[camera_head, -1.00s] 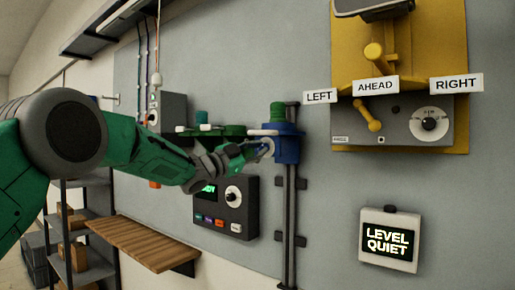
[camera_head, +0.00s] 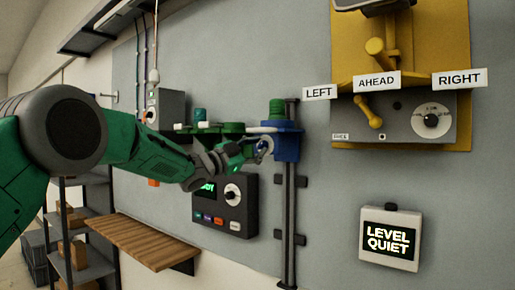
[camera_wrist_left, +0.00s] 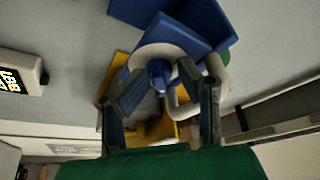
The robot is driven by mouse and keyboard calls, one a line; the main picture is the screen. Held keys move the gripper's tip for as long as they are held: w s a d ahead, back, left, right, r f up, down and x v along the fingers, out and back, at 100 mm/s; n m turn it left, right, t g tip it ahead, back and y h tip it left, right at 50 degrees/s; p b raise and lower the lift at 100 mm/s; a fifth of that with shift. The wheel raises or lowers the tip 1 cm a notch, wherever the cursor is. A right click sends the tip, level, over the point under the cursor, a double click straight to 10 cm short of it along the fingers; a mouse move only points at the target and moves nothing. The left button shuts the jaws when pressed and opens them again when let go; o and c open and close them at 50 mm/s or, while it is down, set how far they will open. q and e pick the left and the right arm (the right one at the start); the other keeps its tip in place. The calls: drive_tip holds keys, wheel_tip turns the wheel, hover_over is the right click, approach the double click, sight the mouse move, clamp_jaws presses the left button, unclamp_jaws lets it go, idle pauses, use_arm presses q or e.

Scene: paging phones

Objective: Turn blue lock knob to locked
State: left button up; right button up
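A blue bracket (camera_head: 286,147) sits on a dark vertical rail on the grey wall panel. In the left wrist view, its blue knob (camera_wrist_left: 159,76) stands out from a pale round plate (camera_wrist_left: 172,52). My left gripper (camera_head: 262,148) is at the left side of the bracket. In the left wrist view, the fingers of my left gripper (camera_wrist_left: 157,84) are apart, one on each side of the knob, with gaps visible. Whether a finger touches it cannot be told. Lock markings cannot be seen. My right gripper is not in view.
A dark control box (camera_head: 226,207) with a dial is below my left gripper. A wooden shelf (camera_head: 146,241) juts out at lower left. A yellow-backed lever unit (camera_head: 461,62) is at upper right. A "LEVEL QUIET" display (camera_head: 390,239) hangs at lower right.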

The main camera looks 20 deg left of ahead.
use_arm(q)
drive_tip(key=v, duration=1.2)
drive_tip(key=shift+w+f, duration=0.1)
drive_tip(key=shift+f, duration=0.15)
drive_tip(key=s+d+f+n+g+y+b, duration=0.1)
drive_tip(key=s+f+n+g+y+b, duration=0.2)
drive_tip(key=f, duration=1.5)
drive_tip(key=s+d+f+n+y+b, duration=0.15)
drive_tip(key=f+n+y, duration=0.35)
drive_tip(key=f, duration=1.3)
drive_tip(key=s+d+f+n+g+y+b, duration=0.1)
drive_tip(key=s+f+n+g+b, duration=0.15)
drive_tip(key=s+f, duration=0.65)
drive_tip(key=s+f+n+g+b, duration=0.1)
drive_tip(key=s+f+n+g, duration=0.3)
drive_tip(key=f, duration=0.8)
drive_tip(key=s+f+g+y+b, duration=0.1)
drive_tip(key=s+f, duration=0.4)
drive_tip(key=s, duration=0.5)
drive_tip(key=s+a+f+n+g+y+b, duration=0.1)
drive_tip(key=s+f, duration=0.4)
drive_tip(key=s, duration=0.5)
drive_tip(key=s+f+g+y+b, duration=0.1)
drive_tip(key=s+f+g, duration=0.4)
drive_tip(key=s, duration=0.6)
drive_tip(key=shift+a+f+n+b, duration=0.35)
drive_tip(key=shift+a+f+b, duration=0.1)
drive_tip(key=shift+b, duration=0.2)
